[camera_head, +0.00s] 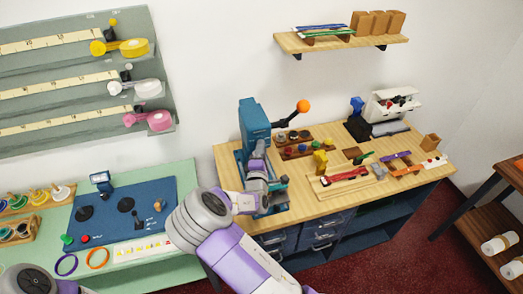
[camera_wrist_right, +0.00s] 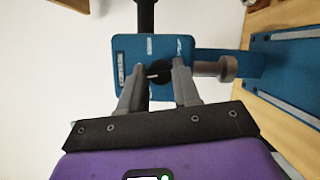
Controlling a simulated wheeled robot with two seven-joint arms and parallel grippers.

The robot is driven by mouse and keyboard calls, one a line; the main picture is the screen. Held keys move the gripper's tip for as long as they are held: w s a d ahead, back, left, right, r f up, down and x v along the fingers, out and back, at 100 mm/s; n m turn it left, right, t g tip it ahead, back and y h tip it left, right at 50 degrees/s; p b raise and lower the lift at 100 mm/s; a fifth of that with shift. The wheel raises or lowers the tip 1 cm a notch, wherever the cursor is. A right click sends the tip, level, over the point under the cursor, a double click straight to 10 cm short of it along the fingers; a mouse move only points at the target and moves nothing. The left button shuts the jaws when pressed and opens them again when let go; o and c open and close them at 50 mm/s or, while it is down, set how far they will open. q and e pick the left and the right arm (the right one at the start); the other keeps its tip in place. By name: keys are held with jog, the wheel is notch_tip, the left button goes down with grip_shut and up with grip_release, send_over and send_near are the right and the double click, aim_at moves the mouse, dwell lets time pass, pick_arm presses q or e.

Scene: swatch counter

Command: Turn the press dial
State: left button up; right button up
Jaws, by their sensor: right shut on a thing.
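The teal press (camera_head: 254,122) stands on the wooden counter, its black lever tipped with an orange ball. In the right wrist view the press's face (camera_wrist_right: 125,58) fills the upper middle, with the small round black press dial (camera_wrist_right: 159,74) on it. My right gripper (camera_wrist_right: 160,76) has a finger on each side of the dial and is shut on it. In the head view my right gripper (camera_head: 257,162) is at the front of the press, and the arm hides the dial. Part of my left arm shows at the bottom left; its gripper is out of frame.
A wooden tray (camera_head: 328,190) with a red tool lies right of the press. A rack of small coloured items (camera_head: 305,147) stands behind. A wall shelf (camera_head: 342,43) hangs above. Left is a green table with a blue panel (camera_head: 115,230) and rings.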

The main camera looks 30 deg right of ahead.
jog(key=shift+s+d+r+m+g+y+b, duration=0.15)
jog(key=shift+m+y+b, duration=1.65)
jog(key=shift+m+b, duration=2.1)
jog(key=shift+w+d+m+g+y+b, duration=0.15)
jog(key=shift+m+y+b, duration=2.1)
jog(key=shift+b, duration=2.85)
jog(key=shift+s+d+r+m+g+y+b, duration=0.15)
jog(key=shift+m+y+b, duration=1.2)
jog(key=shift+m+b, duration=2.8)
jog(key=shift+n+b, duration=0.35)
jog(key=shift+n, duration=0.05)
jog(key=o, duration=1.1)
jog(key=shift+c, duration=0.2)
